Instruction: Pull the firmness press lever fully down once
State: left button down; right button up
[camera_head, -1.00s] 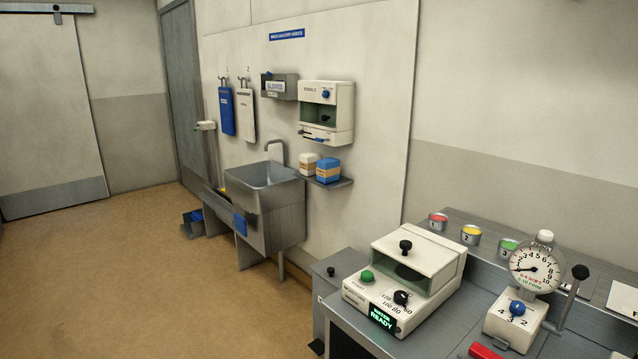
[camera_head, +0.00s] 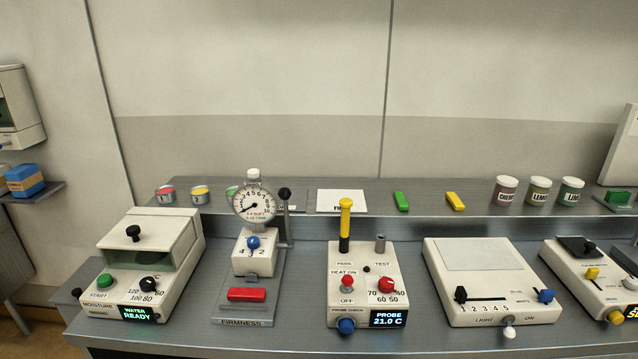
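The firmness press (camera_head: 253,252) stands on the bench left of the picture's middle, with a round dial gauge (camera_head: 254,203) on top and a blue knob (camera_head: 253,242) on its front. Its lever (camera_head: 286,220) is a thin grey arm on the press's right side with a black ball at the top; it stands about upright. A red block (camera_head: 246,294) lies on the press's base plate, above the FIRMNESS label. The gauge needle points to the lower left, at the low end. Neither gripper shows in the head view.
The moisture unit (camera_head: 150,262), reading WATER READY, stands to the left of the press. The probe check unit (camera_head: 362,280) stands to the right, then a light box (camera_head: 488,280). Cups, jars (camera_head: 539,191) and coloured blocks sit on the back shelf. Bench gaps are narrow.

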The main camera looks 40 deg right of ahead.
aim_at(284, 193)
jog(key=z, duration=1.1)
jog(key=j+z, duration=0.3)
jog(key=z, duration=0.2)
jog(key=k+j+z, duration=0.1)
jog(key=j+z, duration=0.15)
jog(key=z, duration=0.25)
jog(key=k+j+z, duration=0.1)
jog(key=j+z, duration=0.15)
jog(key=z, duration=0.25)
jog(key=k+j+z, duration=0.3)
jog(key=k+j, duration=0.6)
jog(key=j, duration=0.05)
